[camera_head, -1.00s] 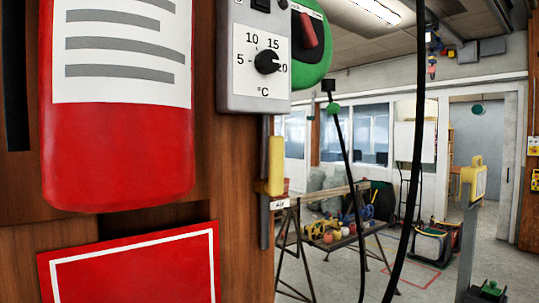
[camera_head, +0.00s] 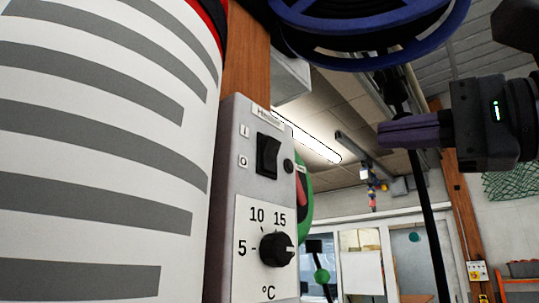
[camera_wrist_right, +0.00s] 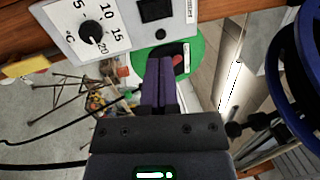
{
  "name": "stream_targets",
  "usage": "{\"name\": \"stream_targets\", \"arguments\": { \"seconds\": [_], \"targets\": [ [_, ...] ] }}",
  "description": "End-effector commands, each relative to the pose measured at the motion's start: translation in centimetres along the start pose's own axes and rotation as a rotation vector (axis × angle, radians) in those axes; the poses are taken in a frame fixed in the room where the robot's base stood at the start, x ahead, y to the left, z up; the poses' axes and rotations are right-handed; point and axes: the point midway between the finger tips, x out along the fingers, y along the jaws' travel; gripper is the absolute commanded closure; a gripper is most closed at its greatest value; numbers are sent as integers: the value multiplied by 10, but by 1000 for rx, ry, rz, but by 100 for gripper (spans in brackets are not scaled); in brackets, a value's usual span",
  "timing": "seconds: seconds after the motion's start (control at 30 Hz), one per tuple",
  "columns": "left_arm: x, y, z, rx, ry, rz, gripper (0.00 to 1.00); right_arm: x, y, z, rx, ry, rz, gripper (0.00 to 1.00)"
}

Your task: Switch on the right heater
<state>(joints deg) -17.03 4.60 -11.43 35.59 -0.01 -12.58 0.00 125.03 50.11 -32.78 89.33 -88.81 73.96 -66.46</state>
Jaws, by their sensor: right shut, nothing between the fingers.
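A grey heater control box (camera_head: 233,185) hangs on the wooden post, with a black rocker switch (camera_head: 268,156) marked I and O and a black dial (camera_head: 277,249) with a °C scale. I cannot tell which way the rocker is pressed. My right gripper (camera_head: 384,134) comes in from the right, shut and empty, apart from the box with its fingers pointing toward it. In the right wrist view the purple fingers (camera_wrist_right: 159,66) lie below the switch (camera_wrist_right: 155,10), and the dial (camera_wrist_right: 91,33) is at upper left. My left gripper is not in view.
A red cylinder with a white, grey-barred label (camera_head: 100,150) fills the left, close to the box. A blue reel (camera_head: 370,30) hangs above. A green round device (camera_head: 304,190) sits behind the box. A dark hanging cable (camera_head: 424,215) runs below my right gripper.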

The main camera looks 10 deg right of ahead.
Motion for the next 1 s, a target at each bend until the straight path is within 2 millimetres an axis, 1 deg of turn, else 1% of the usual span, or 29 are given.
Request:
{"name": "stream_targets", "arguments": {
  "seconds": [0.03, 0.13, 0.37, 0.47, 0.57, 0.8, 1.0],
  "targets": [
    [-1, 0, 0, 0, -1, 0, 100, -6, -5, 2, -32, 19, -9, 100],
    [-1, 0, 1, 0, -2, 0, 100, -10, -7, 3, -55, 34, -14, 100],
    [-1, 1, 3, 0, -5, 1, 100, -9, -6, 3, -51, 30, -13, 100],
    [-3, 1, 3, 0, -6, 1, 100, -2, -7, 3, -49, 29, -11, 100],
    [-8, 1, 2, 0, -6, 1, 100, 15, -8, 3, -49, 28, -10, 100],
    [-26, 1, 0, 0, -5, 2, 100, 68, -10, 2, -48, 26, -10, 100],
    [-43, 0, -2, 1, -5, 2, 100, 108, -11, 1, -47, 26, -10, 100]
  ]
}}
